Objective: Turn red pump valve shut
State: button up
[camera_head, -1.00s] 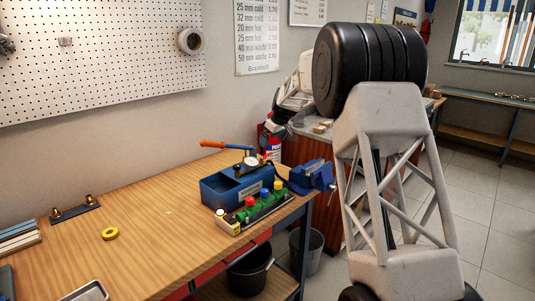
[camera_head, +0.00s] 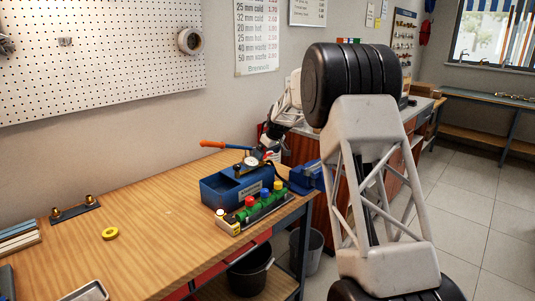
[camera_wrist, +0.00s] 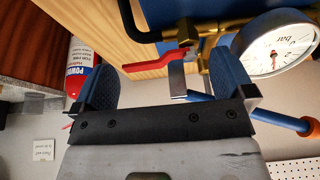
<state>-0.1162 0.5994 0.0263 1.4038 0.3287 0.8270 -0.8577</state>
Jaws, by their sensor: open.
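The red valve lever (camera_wrist: 148,65) sits on a brass fitting (camera_wrist: 187,32) of the test pump. In the wrist view it reaches left from the fitting, in the gap between my fingertips, touching neither finger as far as I can tell. My gripper (camera_wrist: 165,78) is open and empty, its dark pads on either side. In the head view my gripper (camera_head: 266,149) is small, just above the right end of the blue pump (camera_head: 222,190). The lever is hard to make out there. The round gauge (camera_wrist: 278,45) is right of the fitting in the wrist view.
The pump's orange handle (camera_head: 211,143) sticks out to the left. A green manifold with coloured knobs (camera_head: 252,207) lies in front of the pump. A blue vise (camera_head: 308,176) is at the bench corner. The wooden bench (camera_head: 150,220) is mostly clear to the left.

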jog(key=shift+f, duration=0.15)
jog(key=c, duration=0.8)
